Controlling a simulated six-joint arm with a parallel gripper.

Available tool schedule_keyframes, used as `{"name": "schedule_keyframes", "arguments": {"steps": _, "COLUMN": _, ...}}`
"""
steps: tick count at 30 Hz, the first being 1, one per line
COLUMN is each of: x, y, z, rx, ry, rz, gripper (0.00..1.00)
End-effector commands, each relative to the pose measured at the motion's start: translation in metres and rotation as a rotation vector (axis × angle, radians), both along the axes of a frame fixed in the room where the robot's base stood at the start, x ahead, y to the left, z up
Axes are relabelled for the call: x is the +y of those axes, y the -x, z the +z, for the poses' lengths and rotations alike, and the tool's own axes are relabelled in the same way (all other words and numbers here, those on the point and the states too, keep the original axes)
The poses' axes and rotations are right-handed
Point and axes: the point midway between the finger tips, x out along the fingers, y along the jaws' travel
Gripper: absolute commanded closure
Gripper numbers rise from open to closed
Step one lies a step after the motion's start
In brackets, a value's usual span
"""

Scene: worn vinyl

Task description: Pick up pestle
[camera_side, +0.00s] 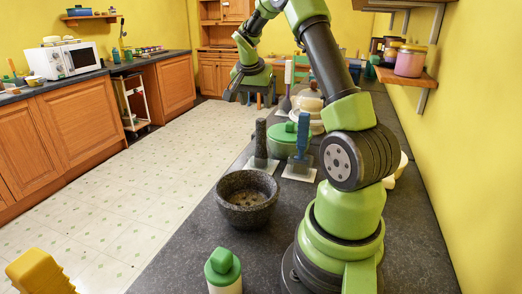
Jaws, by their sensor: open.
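A dark grey upright piece (261,140), which looks like the pestle, stands on a small pale base on the dark counter. It stands just behind the speckled dark stone mortar (247,207), which looks empty. My gripper (250,99) is open, pointing down, above and behind the dark upright piece in the picture. I see nothing between its fingers, though they are small and dark here. The gripper is clear of the pestle and the mortar.
A blue-handled upright tool (302,137) stands close right of the pestle, with a green-lidded pot (284,139) behind. A green-capped jar (223,271) stands in front. The counter (190,235) is bare left of the mortar, near its edge. A wall shelf (405,78) is at right.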

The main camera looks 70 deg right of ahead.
Motion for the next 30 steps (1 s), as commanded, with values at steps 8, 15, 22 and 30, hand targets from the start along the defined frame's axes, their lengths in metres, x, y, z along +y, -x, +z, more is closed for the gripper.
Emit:
{"name": "schedule_keyframes", "arguments": {"steps": 8, "x": -0.018, "y": 0.003, "z": -0.037, "rx": 0.008, "ry": -0.001, "rz": -0.018, "gripper": 0.39}}
{"name": "schedule_keyframes", "arguments": {"steps": 15, "x": -0.025, "y": 0.003, "z": -0.057, "rx": 0.007, "ry": -0.001, "rz": -0.017, "gripper": 0.39}}
{"name": "schedule_keyframes", "arguments": {"steps": 22, "x": -0.035, "y": 0.004, "z": -0.090, "rx": 0.006, "ry": -0.001, "rz": -0.015, "gripper": 0.39}}
{"name": "schedule_keyframes", "arguments": {"steps": 30, "x": -0.039, "y": 0.004, "z": -0.098, "rx": 0.004, "ry": 0.001, "rz": -0.015, "gripper": 0.39}}
